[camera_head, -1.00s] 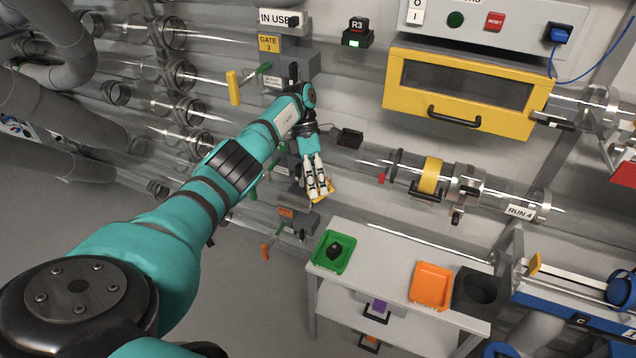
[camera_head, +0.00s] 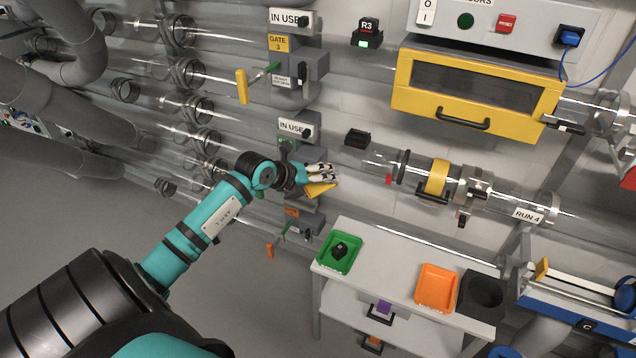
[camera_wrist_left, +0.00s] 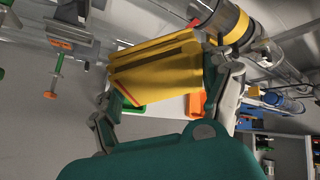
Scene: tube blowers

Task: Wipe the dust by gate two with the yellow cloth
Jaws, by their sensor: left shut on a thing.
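My left gripper (camera_head: 324,174) is shut on the yellow cloth (camera_head: 320,190), in front of the wall of pipes. In the head view the gripper points right, just below a grey gate unit with an IN USE sign (camera_head: 296,128). Its gate number is hidden or cannot be read, and I cannot make out any dust. I cannot tell whether the cloth touches a surface. My right gripper is not in view.
The gate 3 label (camera_head: 279,43) and a yellow handle (camera_head: 242,86) are above. A lower gate has an orange handle (camera_head: 270,251). A white table (camera_head: 392,258) carries a green tray (camera_head: 325,259) and an orange tray (camera_head: 424,300). Clear pipes run across the wall.

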